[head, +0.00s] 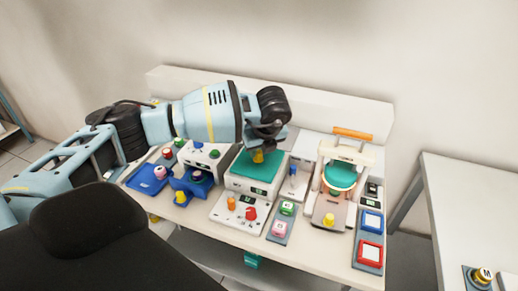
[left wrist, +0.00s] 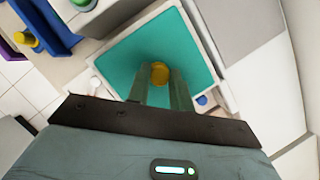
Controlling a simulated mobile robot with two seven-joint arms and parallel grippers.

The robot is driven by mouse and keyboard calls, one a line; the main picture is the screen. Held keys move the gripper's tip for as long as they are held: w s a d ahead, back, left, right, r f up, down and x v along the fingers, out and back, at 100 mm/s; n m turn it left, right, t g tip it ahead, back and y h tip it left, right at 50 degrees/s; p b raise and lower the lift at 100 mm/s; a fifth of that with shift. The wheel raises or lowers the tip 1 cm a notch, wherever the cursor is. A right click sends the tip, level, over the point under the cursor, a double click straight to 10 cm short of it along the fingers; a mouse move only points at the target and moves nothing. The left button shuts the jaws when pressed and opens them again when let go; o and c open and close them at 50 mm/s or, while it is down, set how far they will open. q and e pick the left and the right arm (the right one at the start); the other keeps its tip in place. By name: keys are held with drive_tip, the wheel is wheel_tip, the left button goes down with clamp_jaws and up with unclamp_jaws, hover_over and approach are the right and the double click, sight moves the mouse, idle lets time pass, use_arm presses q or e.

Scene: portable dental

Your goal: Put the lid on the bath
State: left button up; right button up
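The lid, a teal square plate (head: 262,168), lies flat over the top of the white box-shaped bath (head: 246,187) near the middle of the bench. Whether it is fully seated I cannot tell. My left gripper (head: 259,150) reaches down from above onto the yellow knob at the lid's middle. In the left wrist view the lid (left wrist: 118,68) fills the centre, with a pale rim around it. There the two fingers of my left gripper (left wrist: 160,78) stand close on both sides of the yellow knob (left wrist: 160,72) and appear shut on it. My right gripper is not in view.
Blue trays (head: 150,180) with coloured knobs lie left of the bath. A white device with an orange handle (head: 352,133) and teal disc stands to the right. Framed blue and red pads (head: 370,252) lie at the right front. The bench's raised back edge (head: 300,101) runs behind.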

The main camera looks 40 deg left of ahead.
use_arm(q)
drive_tip(key=o, duration=0.5)
drive_tip(key=v, duration=0.7)
drive_tip(key=shift+r, duration=0.4)
drive_tip(key=shift+d, duration=0.15)
